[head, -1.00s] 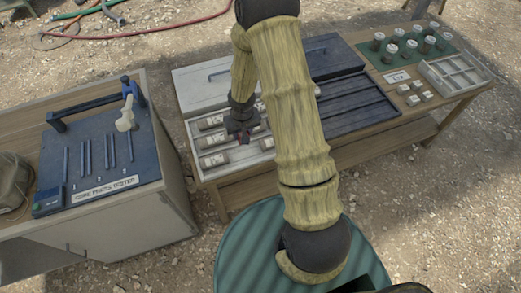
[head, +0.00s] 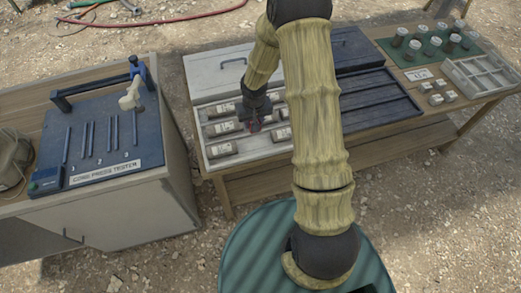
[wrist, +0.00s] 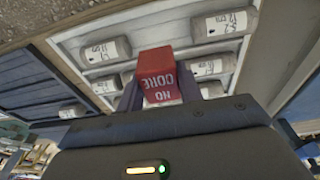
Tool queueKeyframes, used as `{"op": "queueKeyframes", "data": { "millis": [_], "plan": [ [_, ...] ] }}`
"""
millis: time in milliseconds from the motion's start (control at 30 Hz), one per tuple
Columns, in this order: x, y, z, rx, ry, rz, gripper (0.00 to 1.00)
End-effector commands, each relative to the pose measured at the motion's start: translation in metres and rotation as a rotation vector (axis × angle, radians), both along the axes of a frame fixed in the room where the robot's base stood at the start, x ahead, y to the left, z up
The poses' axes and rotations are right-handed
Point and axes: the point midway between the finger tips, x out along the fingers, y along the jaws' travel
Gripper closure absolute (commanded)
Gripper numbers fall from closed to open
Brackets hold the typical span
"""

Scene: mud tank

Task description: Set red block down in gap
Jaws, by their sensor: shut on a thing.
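The red block (wrist: 158,72), with the words "NO CORE" on it, is held between the two fingers of my gripper (wrist: 160,92) in the wrist view. In the head view my gripper (head: 255,121) is over the open white tray (head: 206,162), with a small dark red patch of the block (head: 254,127) at its tip. Labelled grey cores, such as one at the front left (head: 221,148), lie in rows in the tray on both sides of the gripper. The gap itself is hidden beneath the block and gripper, and I cannot tell whether the block touches the tray floor.
Behind stands the tray's pale lid (head: 215,74). Further right are white-capped jars (head: 443,42), small white blocks (head: 437,99) and a divided box (head: 482,75). A blue core press tester (head: 104,140) stands on the left bench.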

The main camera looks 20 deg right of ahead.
Motion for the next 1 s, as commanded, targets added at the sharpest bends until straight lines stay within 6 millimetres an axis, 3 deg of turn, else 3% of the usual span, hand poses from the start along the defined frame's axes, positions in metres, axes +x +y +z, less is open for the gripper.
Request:
{"op": "queueKeyframes", "data": {
  "millis": [33,200,767,1000],
  "plan": [
    [0.006,0.0,-0.02,0.002,-0.003,-0.003,0.9],
    [0.018,0.001,-0.043,0.011,0.005,-0.001,0.9],
    [0.025,0.004,-0.049,0.024,0.015,0.005,0.9],
    [0.024,0.005,-0.082,0.023,0.02,0.005,0.9]
  ]
}}
